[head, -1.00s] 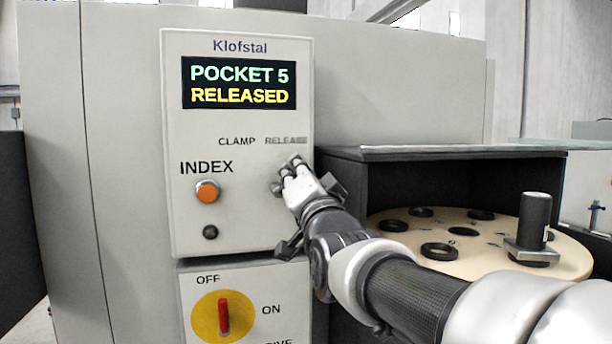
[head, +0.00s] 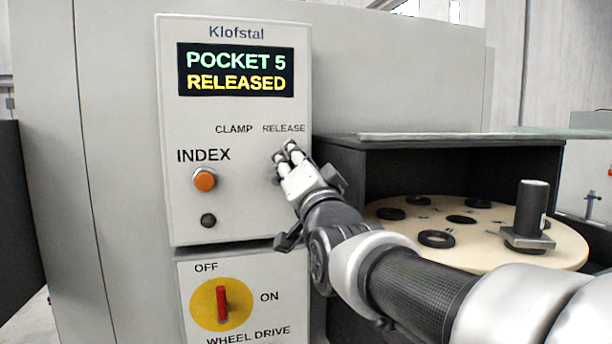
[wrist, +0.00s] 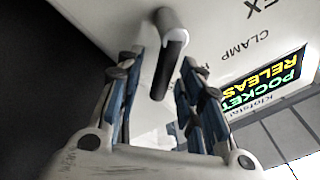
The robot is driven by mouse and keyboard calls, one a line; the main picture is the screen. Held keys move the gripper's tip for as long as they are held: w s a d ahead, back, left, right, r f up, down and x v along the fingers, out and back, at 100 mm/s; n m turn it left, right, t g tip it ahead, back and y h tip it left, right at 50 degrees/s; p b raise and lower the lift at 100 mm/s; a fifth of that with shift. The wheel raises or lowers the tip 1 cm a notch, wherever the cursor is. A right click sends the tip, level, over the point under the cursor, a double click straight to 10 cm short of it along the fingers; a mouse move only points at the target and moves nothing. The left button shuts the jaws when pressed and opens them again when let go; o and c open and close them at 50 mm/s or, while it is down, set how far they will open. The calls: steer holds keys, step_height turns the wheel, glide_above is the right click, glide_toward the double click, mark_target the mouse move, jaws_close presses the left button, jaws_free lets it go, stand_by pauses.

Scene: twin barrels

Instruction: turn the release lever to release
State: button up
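The grey control panel (head: 240,215) carries a display (head: 236,71) reading "POCKET 5 RELEASED". The labels CLAMP and RELEASE (head: 284,128) are printed below it. My gripper (head: 286,152) is at the panel just under the RELEASE label and mostly hides the lever in the head view. In the wrist view the release lever (wrist: 170,50) is a dark rounded handle with a pale end face. It stands out between the two blue-padded fingers of my gripper (wrist: 162,78). The fingers are spread, with gaps visible on both sides of the lever.
An orange INDEX button (head: 204,180) and a small dark button (head: 208,220) are left of my gripper. A red OFF/ON switch (head: 222,303) is below. At right, a round tool wheel (head: 480,255) with a dark upright holder (head: 531,208) sits under a shelf (head: 440,144).

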steer(key=v, duration=1.1)
steer(key=shift+s, duration=0.1)
